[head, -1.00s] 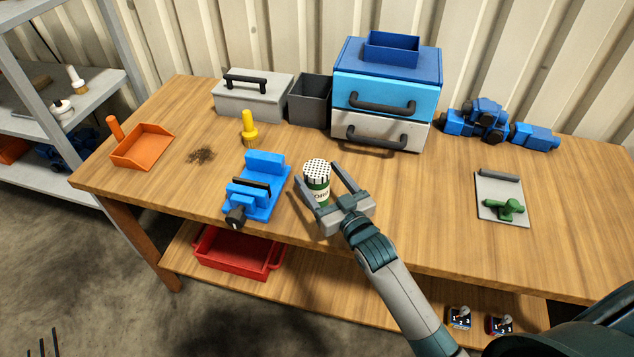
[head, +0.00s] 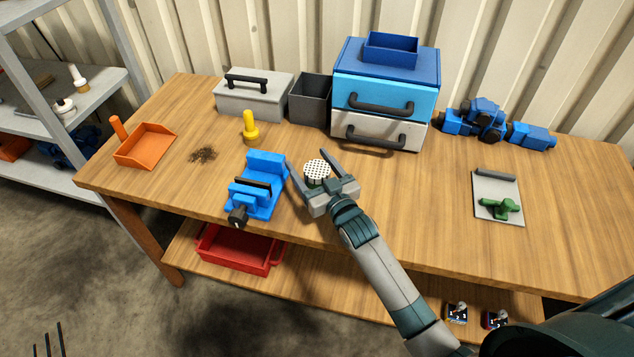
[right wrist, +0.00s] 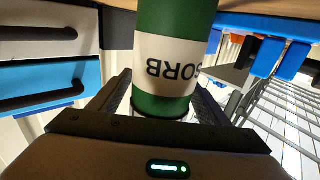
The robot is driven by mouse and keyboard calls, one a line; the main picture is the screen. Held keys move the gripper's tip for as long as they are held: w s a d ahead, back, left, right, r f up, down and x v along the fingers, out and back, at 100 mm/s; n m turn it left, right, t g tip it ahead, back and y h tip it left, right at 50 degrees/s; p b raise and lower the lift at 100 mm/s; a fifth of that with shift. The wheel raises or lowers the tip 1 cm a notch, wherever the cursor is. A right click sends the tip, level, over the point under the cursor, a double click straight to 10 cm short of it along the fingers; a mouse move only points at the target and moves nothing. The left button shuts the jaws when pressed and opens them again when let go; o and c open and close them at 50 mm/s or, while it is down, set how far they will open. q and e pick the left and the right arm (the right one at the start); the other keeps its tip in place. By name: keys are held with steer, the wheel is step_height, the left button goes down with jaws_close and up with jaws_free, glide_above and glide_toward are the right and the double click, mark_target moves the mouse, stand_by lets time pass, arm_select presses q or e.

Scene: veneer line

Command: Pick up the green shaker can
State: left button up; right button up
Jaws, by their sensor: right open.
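The green shaker can (head: 317,173) stands upright on the workbench, with a white perforated top and a white label band. It is right of the blue vise. My right gripper (head: 307,159) is open, with one finger on either side of the can. The palm hides the can's lower part in the head view. In the right wrist view the can (right wrist: 168,60) fills the middle, close to the palm between the fingers, its label lettering upside down. I cannot tell whether a finger touches it. My left gripper is not in view.
The blue vise (head: 256,190) stands close to the left finger. Behind are a drawer box (head: 385,95), a dark open bin (head: 310,100) and a grey toolbox (head: 253,97). A yellow flashlight-like object (head: 251,128) stands behind the vise.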

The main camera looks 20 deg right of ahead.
stand_by(0.4)
steer(key=c, duration=1.4)
steer(key=shift+r, duration=0.1)
steer(key=shift+r, duration=0.4)
steer(key=d+r+b, duration=0.1)
steer(key=d+r, duration=0.2)
steer(key=d, duration=0.1)
steer(key=d+r+b, duration=0.2)
steer(key=d+r, duration=0.1)
steer(key=d+r+b, duration=0.2)
steer(key=d+r, duration=0.2)
steer(key=shift+s+d, duration=0.3)
steer(key=shift+d, duration=0.05)
steer(key=shift+a, duration=0.1)
